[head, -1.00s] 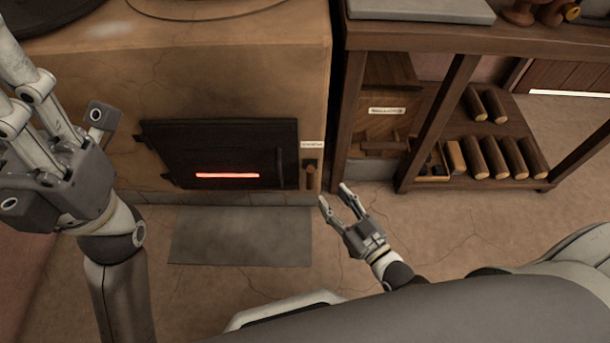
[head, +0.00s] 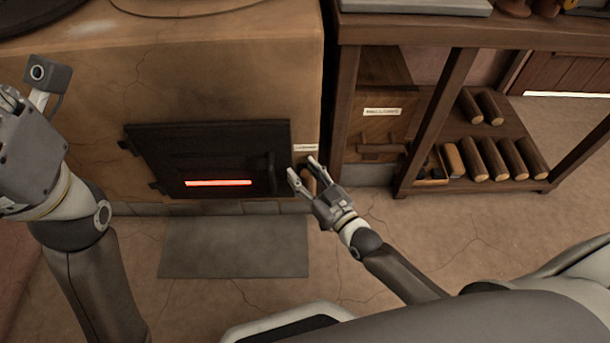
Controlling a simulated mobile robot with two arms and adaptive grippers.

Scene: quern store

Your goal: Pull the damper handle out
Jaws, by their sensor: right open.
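My left gripper (head: 38,100) is raised at the left edge, away from the handle. Its fingers are partly cut off by the frame.
The black fire door (head: 215,150) has a glowing red slot. A grey floor plate (head: 235,247) lies before the stove (head: 200,70). A wooden bench (head: 480,30) with a low shelf of logs (head: 495,158) stands to the right. Floor between is clear.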

